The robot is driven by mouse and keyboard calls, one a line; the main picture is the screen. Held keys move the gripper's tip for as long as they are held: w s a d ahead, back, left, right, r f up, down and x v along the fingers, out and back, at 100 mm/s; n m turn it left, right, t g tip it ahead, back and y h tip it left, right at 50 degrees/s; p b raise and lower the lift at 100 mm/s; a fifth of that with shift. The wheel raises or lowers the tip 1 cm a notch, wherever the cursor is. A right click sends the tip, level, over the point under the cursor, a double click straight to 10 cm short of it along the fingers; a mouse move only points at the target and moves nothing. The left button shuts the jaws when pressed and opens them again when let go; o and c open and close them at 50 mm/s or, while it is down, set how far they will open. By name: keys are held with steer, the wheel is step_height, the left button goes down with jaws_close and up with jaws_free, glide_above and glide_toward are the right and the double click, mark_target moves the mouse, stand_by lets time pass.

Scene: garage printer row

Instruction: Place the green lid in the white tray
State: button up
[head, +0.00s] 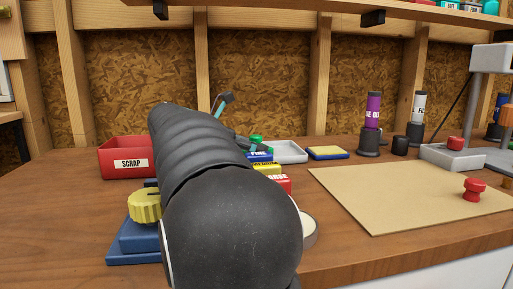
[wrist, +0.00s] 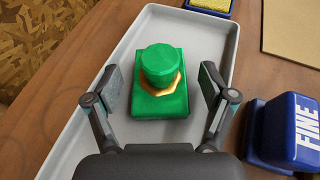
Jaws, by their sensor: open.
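The green lid (wrist: 146,104), a square green plate with a round knob and a gold collar, rests in the white tray (wrist: 206,28) in the wrist view. My gripper (wrist: 161,80) is open, with one finger on each side of the lid and a gap to it on both sides. In the head view a small green part of the lid (head: 256,139) shows past my arm, and the white tray (head: 294,153) shows in part. My arm hides most of the gripper there.
A blue block marked FINE (wrist: 285,130) stands just right of the tray. A blue-and-yellow pad (head: 328,153) lies beyond it. A red SCRAP bin (head: 120,158) is at the left. A tan mat (head: 390,195) with a red knob piece (head: 474,189) covers the right.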

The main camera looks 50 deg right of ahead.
mark_target(258, 136)
steer(key=v, duration=0.6)
steer(key=x, duration=0.8)
steer(key=shift+a+f, duration=0.1)
steer(key=shift+f, duration=0.1)
step_height(258, 136, up, 3)
steer(key=shift+a+r, duration=0.1)
steer(key=shift+a, duration=0.05)
steer(key=shift+w+r+p, duration=0.1)
steer(key=shift+r+p, duration=0.25)
steer(key=shift+r, duration=0.3)
steer(key=shift+s+r, duration=0.15)
steer(key=shift+s, duration=0.1)
